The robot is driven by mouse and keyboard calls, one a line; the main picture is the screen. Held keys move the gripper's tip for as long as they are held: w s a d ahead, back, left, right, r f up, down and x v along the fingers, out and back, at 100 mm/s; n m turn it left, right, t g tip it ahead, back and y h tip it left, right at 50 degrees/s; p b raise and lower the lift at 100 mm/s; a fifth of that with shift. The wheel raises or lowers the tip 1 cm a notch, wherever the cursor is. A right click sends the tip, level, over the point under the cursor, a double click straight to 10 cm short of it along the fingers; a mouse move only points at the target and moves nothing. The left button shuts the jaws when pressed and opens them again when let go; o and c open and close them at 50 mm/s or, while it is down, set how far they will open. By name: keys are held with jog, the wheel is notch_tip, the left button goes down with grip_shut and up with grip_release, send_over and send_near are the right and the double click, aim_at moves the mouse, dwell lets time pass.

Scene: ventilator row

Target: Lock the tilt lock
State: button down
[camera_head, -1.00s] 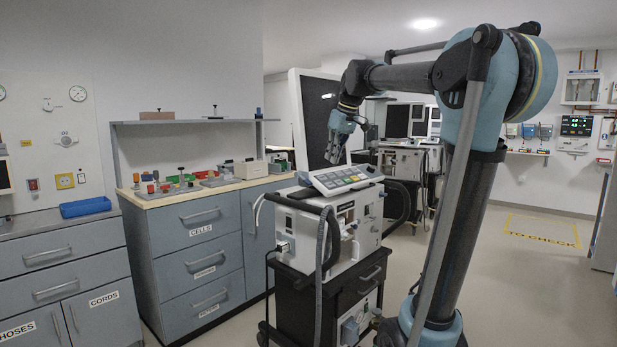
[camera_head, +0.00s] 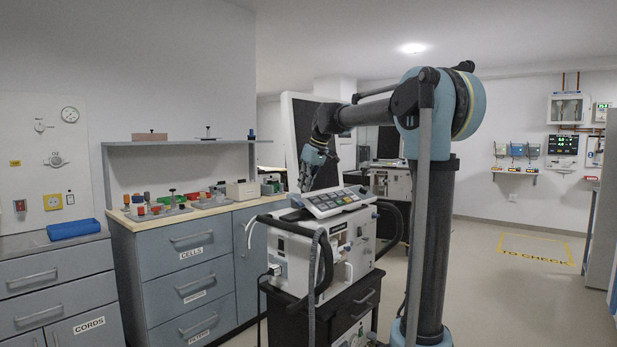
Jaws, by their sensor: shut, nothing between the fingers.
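A white ventilator (camera_head: 299,259) stands on a black cart (camera_head: 354,306) in the middle of the view. Its sloped control panel (camera_head: 337,201) with several keys lies on top, and a tall dark screen (camera_head: 298,122) in a pale frame rises behind it. I cannot make out the tilt lock; it is too small or hidden. My gripper (camera_head: 305,188) points down just above the control panel's left back edge, in front of the screen. It looks shut and empty. I cannot tell whether it touches anything.
A grey hose (camera_head: 313,275) hangs down the ventilator's front. A drawer bench (camera_head: 185,262) with small parts on top stands close on the left. More ventilators stand behind. Open floor (camera_head: 490,290) lies to the right, with a yellow marked area (camera_head: 537,249).

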aim_at(299, 202)
jog(key=shift+x, duration=2.6)
jog(key=shift+d+f+t+y, duration=0.1)
jog(key=shift+f+t+y, duration=0.2)
jog(key=shift+t+y, duration=0.1)
jog(key=shift+f, duration=0.35)
jog(key=shift+r, duration=0.1)
jog(key=shift+r, duration=0.8)
